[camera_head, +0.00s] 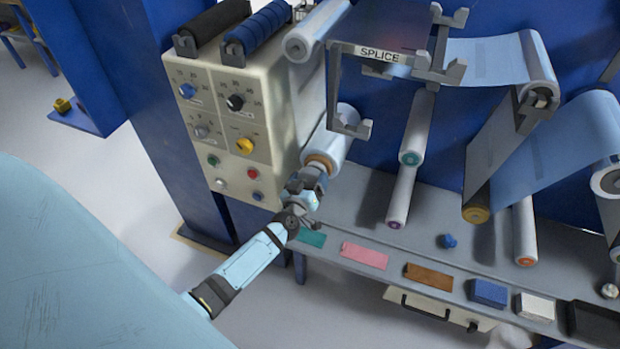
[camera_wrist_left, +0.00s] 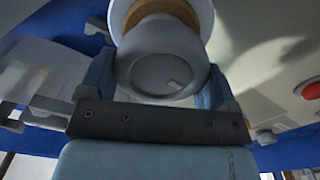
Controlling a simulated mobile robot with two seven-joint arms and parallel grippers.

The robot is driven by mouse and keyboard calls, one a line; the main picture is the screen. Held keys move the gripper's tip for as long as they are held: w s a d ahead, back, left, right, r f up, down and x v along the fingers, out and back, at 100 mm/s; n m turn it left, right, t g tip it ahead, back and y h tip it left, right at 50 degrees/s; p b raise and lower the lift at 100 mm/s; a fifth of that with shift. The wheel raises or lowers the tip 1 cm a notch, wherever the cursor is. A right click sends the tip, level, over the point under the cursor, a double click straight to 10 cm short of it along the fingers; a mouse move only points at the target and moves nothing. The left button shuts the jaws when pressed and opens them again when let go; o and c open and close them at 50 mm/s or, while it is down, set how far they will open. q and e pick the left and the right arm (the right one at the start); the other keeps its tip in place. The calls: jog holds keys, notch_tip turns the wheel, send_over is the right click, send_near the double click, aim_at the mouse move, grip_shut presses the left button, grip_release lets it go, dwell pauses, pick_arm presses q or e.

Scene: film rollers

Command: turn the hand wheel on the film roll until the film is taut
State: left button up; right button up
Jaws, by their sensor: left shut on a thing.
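The film roll (camera_head: 338,139) is a pale, whitish-blue cylinder with an orange-brown core end (camera_head: 319,161), beside the control panel. In the left wrist view, the hand wheel (camera_wrist_left: 163,62) is a round grey-white disc in front of the brown core (camera_wrist_left: 165,12). My left gripper (camera_head: 312,178) is at the near end of this roll. In the left wrist view, its two blue fingers (camera_wrist_left: 158,80) are on either side of the wheel and shut on it. In the head view my gripper hides the wheel. My right gripper is in neither view. I cannot tell how taut the film is.
A beige control panel (camera_head: 262,133) with knobs and buttons stands close left of the gripper. A SPLICE frame (camera_head: 382,53) and other rollers (camera_head: 413,131) are to the right. Coloured pieces, such as a pink one (camera_head: 364,255), lie along the grey bench (camera_head: 345,218).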

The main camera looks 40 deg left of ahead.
pick_arm(q)
jog(key=shift+n, duration=1.2)
jog(key=shift+f, duration=0.1)
jog(key=o, duration=0.8)
jog(key=shift+s, duration=0.15)
jog(key=v, duration=1.3)
jog(key=shift+s+b, duration=0.3)
jog(key=shift+s, duration=0.05)
